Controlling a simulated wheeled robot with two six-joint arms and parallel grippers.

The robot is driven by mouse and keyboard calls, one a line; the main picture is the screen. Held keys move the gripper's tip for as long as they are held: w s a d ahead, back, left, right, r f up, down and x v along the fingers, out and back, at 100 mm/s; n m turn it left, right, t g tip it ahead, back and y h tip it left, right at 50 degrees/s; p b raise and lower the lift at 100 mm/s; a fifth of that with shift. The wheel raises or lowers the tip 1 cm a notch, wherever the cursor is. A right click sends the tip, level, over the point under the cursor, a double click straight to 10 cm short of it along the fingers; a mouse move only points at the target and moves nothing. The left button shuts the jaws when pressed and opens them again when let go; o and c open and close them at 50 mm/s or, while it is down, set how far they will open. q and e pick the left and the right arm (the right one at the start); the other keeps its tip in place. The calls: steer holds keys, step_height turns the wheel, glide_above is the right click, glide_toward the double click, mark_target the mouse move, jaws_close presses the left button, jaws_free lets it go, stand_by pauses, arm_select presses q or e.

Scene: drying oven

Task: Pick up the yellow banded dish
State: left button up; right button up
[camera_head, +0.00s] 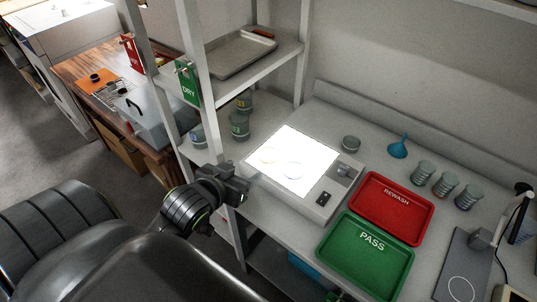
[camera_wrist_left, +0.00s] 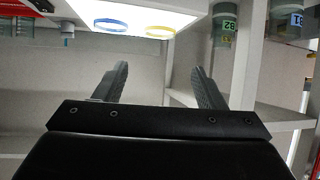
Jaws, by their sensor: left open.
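The yellow banded dish (camera_head: 268,155) lies on the bright white light panel (camera_head: 312,150), faint in the glare. A blue banded dish (camera_head: 293,170) lies just to its right and nearer. In the left wrist view the yellow band (camera_wrist_left: 160,31) shows at the top, right of the blue band (camera_wrist_left: 110,24). My left gripper (camera_head: 241,190) is open and empty, off the near left edge of the light box and apart from the dish. Its two fingers (camera_wrist_left: 160,78) also show in the left wrist view.
A red REWASH tray (camera_head: 394,208) and a green PASS tray (camera_head: 364,258) sit right of the light box. Several jars (camera_head: 446,184) and a blue funnel (camera_head: 398,147) stand behind. A shelf post (camera_head: 200,90) rises left, beside labelled jars (camera_head: 239,126).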

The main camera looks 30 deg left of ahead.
mark_target(267, 155)
arm_select(q)
steer(key=p+x, duration=0.1)
steer(key=x, duration=1)
steer(key=shift+w+f, duration=0.1)
steer(key=shift+w, duration=0.15)
steer(key=shift+p+x, duration=0.8)
steer(key=shift+x, duration=1.1)
steer(key=shift+w+f, duration=0.4)
steer(key=shift+w, duration=0.2)
steer(key=c, duration=0.7)
